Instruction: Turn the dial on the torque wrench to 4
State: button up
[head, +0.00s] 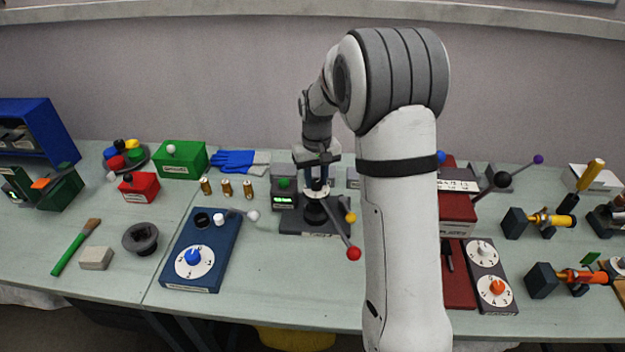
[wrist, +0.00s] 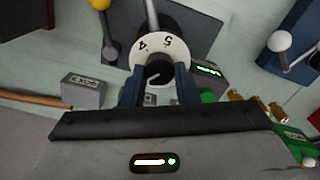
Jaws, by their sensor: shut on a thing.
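The torque wrench (head: 316,213) stands on a dark base plate in the middle of the bench, with a long grey lever. Its white dial (head: 318,194) faces up under my gripper (head: 317,183). In the wrist view the dial (wrist: 146,49) shows 4 at upper left and 5 at upper right; its other numbers are hidden. My gripper (wrist: 159,80) points down, with its two blue-grey fingers shut on the black dial knob (wrist: 160,70), one on each side. A pale mark shows on the knob; which number it points to I cannot tell.
The lever's red ball (head: 354,254) and a yellow ball (head: 351,217) stick out at front right. A small box with a green display (head: 284,196) stands close left.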

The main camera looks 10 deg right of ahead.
jog(key=m+b, duration=0.1)
jog(key=m, duration=0.3)
jog(key=shift+m, duration=0.3)
jog(key=m, duration=0.3)
jog(key=shift+m+b, duration=0.3)
jog(key=shift+b, duration=0.1)
jog(key=m, duration=0.4)
jog(key=shift+b, duration=0.35)
jog(key=shift+r+m, duration=0.1)
jog(key=shift+m, duration=1.6)
jog(key=shift+r, duration=0.1)
jog(key=o, duration=0.8)
jog(key=shift+w+a, duration=0.1)
jog(key=shift+a, duration=0.1)
jog(key=shift+o, duration=0.9)
jog(key=shift+d, duration=0.15)
